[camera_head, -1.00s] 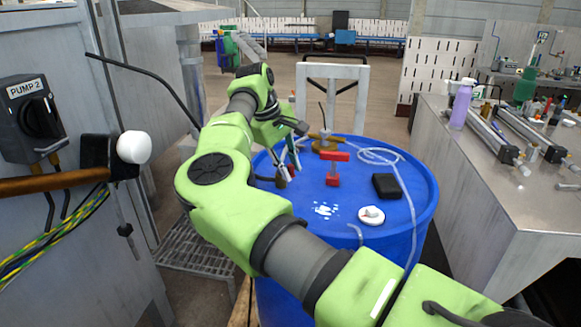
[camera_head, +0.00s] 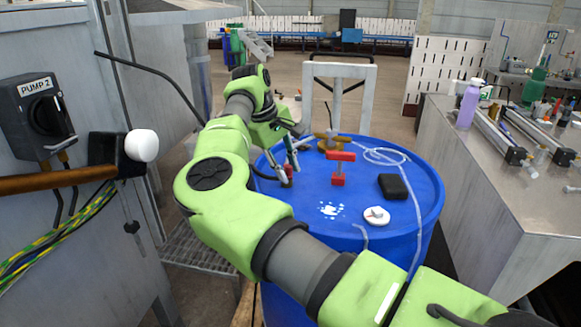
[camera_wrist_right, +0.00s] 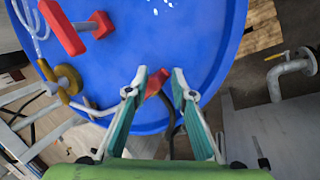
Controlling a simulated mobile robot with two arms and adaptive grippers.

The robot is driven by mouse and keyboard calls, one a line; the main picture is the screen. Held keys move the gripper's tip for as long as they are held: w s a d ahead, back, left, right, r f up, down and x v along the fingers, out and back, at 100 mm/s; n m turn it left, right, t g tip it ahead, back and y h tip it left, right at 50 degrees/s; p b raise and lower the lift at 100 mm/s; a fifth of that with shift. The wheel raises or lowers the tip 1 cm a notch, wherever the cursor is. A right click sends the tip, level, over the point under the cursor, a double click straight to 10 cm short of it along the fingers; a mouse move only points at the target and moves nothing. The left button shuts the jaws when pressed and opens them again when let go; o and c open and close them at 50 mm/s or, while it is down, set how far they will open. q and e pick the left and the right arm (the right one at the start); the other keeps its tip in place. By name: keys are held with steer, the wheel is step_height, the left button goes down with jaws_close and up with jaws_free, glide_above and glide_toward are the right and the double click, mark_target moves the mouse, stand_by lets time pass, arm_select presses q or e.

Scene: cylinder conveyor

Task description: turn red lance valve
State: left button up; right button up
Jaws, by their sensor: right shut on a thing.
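A small red handle (camera_head: 287,172) stands near the left edge of the blue drum's (camera_head: 300,205) top, with a black hose beside it. My right gripper (camera_head: 289,168) reaches down over it. In the right wrist view the red handle (camera_wrist_right: 156,82) lies between the two fingertips of my right gripper (camera_wrist_right: 161,76), which is shut on it. My left gripper is out of view.
A yellow-brown fitting (camera_head: 328,143) with a clear hose, a black box (camera_head: 393,187) and a white round cap (camera_head: 377,216) are on the lid. A grey cabinet with a pump switch (camera_head: 42,115) stands left. A metal bench (camera_head: 500,175) stands right.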

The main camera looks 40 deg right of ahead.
steer(key=shift+w+a+f, duration=0.1)
steer(key=shift+a, duration=0.1)
steer(key=shift+w+a+p, duration=0.35)
steer(key=shift+a, duration=0.05)
steer(key=o, duration=1.5)
steer(key=shift+w, duration=0.15)
steer(key=shift+o, duration=0.2)
steer(key=shift+r, duration=0.3)
steer(key=p+v, duration=0.3)
steer(key=v, duration=0.1)
steer(key=shift+a+r, duration=0.15)
steer(key=shift+r, duration=0.1)
